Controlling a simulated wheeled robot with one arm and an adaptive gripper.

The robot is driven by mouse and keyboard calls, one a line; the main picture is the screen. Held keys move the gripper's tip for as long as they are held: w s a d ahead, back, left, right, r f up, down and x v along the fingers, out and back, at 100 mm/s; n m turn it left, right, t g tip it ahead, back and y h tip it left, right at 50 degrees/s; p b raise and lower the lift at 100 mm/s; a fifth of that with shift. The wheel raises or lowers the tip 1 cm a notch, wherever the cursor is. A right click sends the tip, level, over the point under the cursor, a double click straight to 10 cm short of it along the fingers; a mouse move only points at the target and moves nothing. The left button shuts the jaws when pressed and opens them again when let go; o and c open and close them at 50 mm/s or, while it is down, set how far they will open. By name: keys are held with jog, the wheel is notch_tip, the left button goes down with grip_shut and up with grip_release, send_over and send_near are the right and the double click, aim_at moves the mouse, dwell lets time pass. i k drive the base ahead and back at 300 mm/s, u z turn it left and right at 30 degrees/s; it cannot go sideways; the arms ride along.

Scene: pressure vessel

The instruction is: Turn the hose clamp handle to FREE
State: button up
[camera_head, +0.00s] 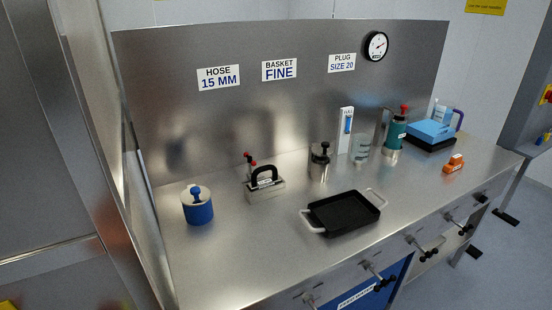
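I cannot tell for sure which part is the hose clamp handle, and I can read no FREE mark. A steel block with a black arched handle (265,178) stands on the bench, left of centre. Red knobs (249,161) rise just behind it. Along the bench front are several steel fittings with black knobs, one at the lower middle (378,279) and one further right (427,248). My gripper is not in view.
The steel bench top (250,238) holds a blue pot (198,208), a black tray (344,212), a steel canister (319,164), a green bottle (395,132), a blue box (430,131) and an orange object (454,163). A gauge (376,46) hangs on the steel backboard. The front left top is bare.

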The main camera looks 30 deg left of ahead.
aim_at(252, 163)
jog(key=u, duration=0.2)
jog(key=i, duration=0.75)
jog(key=u, duration=1.1)
jog(key=i, duration=0.55)
jog(key=u, duration=0.6)
